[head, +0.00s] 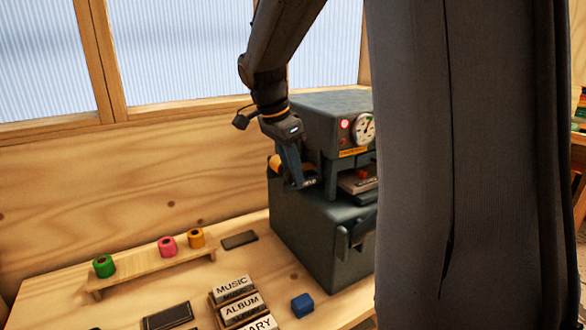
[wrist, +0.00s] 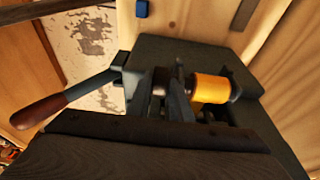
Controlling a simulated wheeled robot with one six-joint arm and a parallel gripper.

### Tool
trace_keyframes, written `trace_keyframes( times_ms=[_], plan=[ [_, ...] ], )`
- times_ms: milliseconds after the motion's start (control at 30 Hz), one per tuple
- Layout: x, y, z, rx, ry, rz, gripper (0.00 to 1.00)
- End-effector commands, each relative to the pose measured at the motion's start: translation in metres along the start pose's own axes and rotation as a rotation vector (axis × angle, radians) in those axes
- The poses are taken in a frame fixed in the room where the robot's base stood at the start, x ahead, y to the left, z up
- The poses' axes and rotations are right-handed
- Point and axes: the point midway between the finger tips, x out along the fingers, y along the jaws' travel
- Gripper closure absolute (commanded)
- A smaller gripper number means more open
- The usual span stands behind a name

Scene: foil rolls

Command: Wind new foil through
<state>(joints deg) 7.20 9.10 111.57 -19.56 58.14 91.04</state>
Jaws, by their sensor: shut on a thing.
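The dark grey press (head: 315,225) stands on the bench, with a dial gauge on its upper front. A gold foil roll (wrist: 210,88) with a dark end is mounted on it. The roll also shows in the head view (head: 274,162), partly hidden by my gripper. My gripper (head: 296,180) reaches down at the press, just right of the roll. In the wrist view its fingers (wrist: 178,90) are shut beside the roll's inner end. What they hold is mostly hidden, and I cannot tell if it is foil or a fitting. A round grey part (wrist: 159,82) shows left of the fingers.
A lever with a brown handle (wrist: 40,108) sticks out from the press. A wooden rack (head: 150,268) holds green, pink and orange rolls. Lettered blocks (head: 240,307), a blue block (head: 302,305) and a dark pad (head: 168,316) lie on the bench.

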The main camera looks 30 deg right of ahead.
Motion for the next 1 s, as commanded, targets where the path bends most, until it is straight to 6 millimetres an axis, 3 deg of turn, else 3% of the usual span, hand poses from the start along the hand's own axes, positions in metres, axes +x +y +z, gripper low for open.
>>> trace_keyframes(
  times_ms=[600, 1000],
  plan=[
    [-0.0004, 0.0006, -0.01, 0.004, -0.445, -0.001, 1.0],
    [0.0014, 0.0, -0.0104, 0.0, -0.565, -0.002, 1.0]
  ],
)
